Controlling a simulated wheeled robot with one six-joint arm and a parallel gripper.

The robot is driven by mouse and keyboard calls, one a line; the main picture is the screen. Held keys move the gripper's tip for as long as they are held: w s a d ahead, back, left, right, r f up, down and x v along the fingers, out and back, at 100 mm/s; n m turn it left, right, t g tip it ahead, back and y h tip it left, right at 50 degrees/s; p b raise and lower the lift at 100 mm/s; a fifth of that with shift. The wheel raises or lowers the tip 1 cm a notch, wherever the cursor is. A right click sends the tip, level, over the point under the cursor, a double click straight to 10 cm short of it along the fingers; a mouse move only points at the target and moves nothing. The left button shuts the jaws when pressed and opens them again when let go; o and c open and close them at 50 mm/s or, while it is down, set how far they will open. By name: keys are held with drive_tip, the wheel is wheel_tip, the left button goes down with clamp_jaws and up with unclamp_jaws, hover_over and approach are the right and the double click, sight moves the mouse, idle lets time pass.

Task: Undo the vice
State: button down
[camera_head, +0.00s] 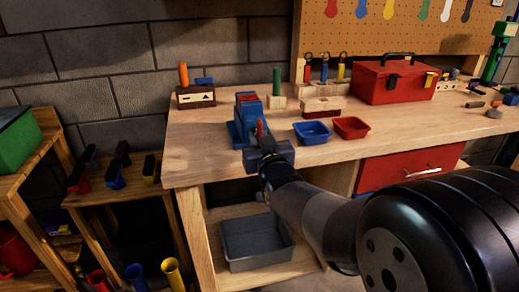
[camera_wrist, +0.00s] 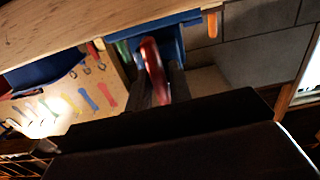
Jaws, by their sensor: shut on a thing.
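The blue vice (camera_head: 245,108) stands at the front left part of the wooden workbench. Its red handle (camera_head: 260,127) sticks out at the front, over the bench's edge. My gripper (camera_head: 263,141) is at the vice's front and shut on the red handle. In the wrist view the red handle (camera_wrist: 152,62) runs between the dark fingers of my gripper (camera_wrist: 156,88), tilted a little. The blue vice body (camera_wrist: 172,38) is behind it there. The vice's jaws are small in the head view, and I cannot tell how wide their gap is.
A blue tray (camera_head: 312,133) and a red tray (camera_head: 351,128) sit right of the vice. A red toolbox (camera_head: 394,82) is farther back. A wooden box (camera_head: 196,97) is at the back left. A grey bin (camera_head: 256,243) is on the lower shelf. The bench's front left corner is bare.

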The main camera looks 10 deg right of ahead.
drive_tip(key=shift+w+r+n+b, duration=0.1)
drive_tip(key=shift+n+b, duration=0.65)
drive_tip(key=shift+n, duration=0.35)
idle(0.6)
drive_tip(key=c, duration=1.4)
unclamp_jaws()
drive_tip(key=shift+c, duration=0.2)
drive_tip(key=s, duration=1)
drive_tip(key=shift+s+p, duration=0.35)
drive_tip(key=shift+s, duration=0.05)
